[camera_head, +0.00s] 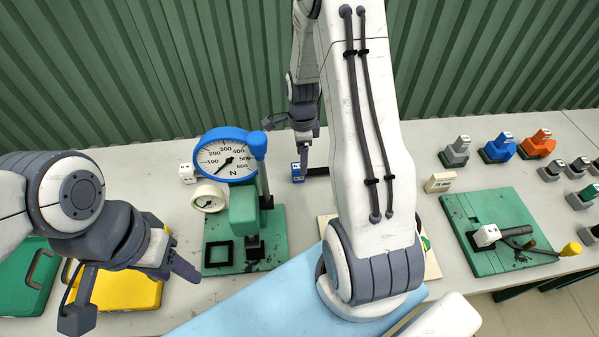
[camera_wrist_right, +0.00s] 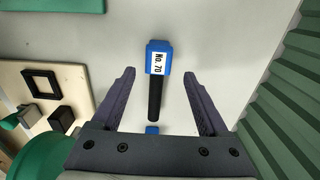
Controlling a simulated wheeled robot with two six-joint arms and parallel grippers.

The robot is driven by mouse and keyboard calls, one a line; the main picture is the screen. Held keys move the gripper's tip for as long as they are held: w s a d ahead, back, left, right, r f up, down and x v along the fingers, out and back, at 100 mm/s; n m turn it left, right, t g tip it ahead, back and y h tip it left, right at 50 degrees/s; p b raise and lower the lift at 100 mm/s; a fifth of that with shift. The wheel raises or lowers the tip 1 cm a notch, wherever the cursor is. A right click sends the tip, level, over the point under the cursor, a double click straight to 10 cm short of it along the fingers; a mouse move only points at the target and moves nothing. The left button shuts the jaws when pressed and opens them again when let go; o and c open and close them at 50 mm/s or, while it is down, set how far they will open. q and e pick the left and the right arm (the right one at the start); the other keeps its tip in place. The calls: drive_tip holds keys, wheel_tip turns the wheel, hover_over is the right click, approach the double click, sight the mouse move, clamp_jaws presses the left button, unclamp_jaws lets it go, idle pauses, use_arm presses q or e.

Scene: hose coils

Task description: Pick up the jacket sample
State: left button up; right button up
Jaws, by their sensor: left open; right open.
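A short black rod with a blue end block (camera_wrist_right: 159,57) labelled "No.70" lies on the table; I take this for the jacket sample. In the head view its blue end (camera_head: 298,173) shows just below my right gripper (camera_head: 289,138), and my arm hides part of the rod. In the right wrist view my right gripper (camera_wrist_right: 159,76) is open, with one finger on each side of the sample and a gap to both. A second bit of blue shows at the palm's edge. My left gripper (camera_head: 132,295) is open and empty at the left front.
A blue dial gauge (camera_head: 228,160) on a green stand is left of my right arm. A yellow case (camera_head: 118,291) lies under my left gripper. A green plate (camera_head: 480,215) with a lever and several coloured blocks are at right. A green corrugated wall (camera_head: 470,60) stands behind.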

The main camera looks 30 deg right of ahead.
sight(318, 171)
drive_tip(key=f+p, duration=0.1)
drive_tip(key=f, duration=0.3)
drive_tip(key=shift+s+a+p, duration=0.1)
drive_tip(key=shift+a+p, duration=0.1)
drive_tip(key=shift+p, duration=0.2)
drive_tip(key=shift+f, duration=0.65)
clamp_jaws()
